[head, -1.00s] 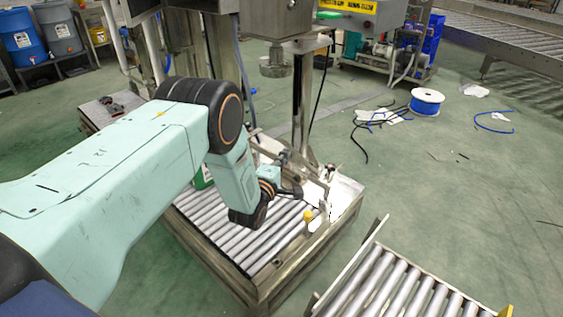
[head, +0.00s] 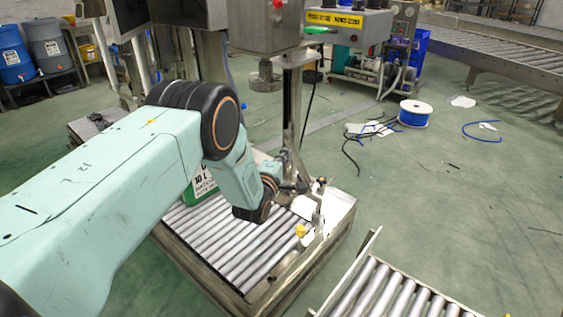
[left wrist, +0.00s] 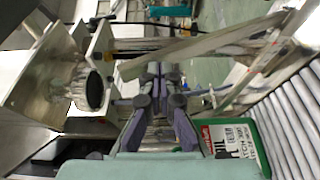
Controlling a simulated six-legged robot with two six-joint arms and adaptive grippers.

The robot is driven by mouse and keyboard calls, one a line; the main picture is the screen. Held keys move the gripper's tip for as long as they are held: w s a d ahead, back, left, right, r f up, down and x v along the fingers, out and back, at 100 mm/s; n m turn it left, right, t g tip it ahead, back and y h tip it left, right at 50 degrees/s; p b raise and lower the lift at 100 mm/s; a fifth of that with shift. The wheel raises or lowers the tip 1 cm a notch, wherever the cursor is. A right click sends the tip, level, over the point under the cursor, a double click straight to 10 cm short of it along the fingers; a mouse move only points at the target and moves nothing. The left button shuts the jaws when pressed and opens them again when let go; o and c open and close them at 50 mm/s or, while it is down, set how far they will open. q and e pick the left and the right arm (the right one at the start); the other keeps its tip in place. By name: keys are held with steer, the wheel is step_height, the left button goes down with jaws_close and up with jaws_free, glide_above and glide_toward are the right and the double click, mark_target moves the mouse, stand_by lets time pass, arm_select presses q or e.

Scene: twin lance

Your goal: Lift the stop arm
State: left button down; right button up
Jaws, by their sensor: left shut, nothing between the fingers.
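My left gripper (head: 302,187) is shut and empty, above the far right side of the roller conveyor, beside the metal post. In the left wrist view its closed fingers (left wrist: 157,72) point at a flat grey metal bar (left wrist: 215,42) that slants across the picture. This bar looks like the stop arm; I cannot tell whether the fingertips touch it or sit under it. In the head view the bar is hard to pick out among the small metal parts by the gripper. A yellow knob (head: 300,231) stands at the conveyor's right edge. My right gripper is not in view.
A post (head: 291,110) and a control box (head: 350,22) rise behind. A second roller section (head: 380,295) lies front right.

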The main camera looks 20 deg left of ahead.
mark_target(295, 150)
arm_select(q)
steer(key=shift+w+r, duration=0.1)
steer(key=shift+w+d+r+b, duration=0.35)
steer(key=shift+w+b, duration=0.1)
steer(key=shift+w, duration=0.3)
steer(key=shift+w+d+r+b, duration=0.2)
steer(key=shift+w+r+b, duration=0.25)
steer(key=shift+w, duration=0.35)
steer(key=shift+w+d+r+b, duration=0.3)
steer(key=shift+w+b, duration=0.2)
steer(key=shift+w, duration=0.25)
steer(key=w+b, duration=0.1)
steer(key=w+d+r+b, duration=0.1)
steer(key=w+b, duration=0.3)
steer(key=shift+d+r, duration=0.15)
steer(key=shift+d, duration=0.2)
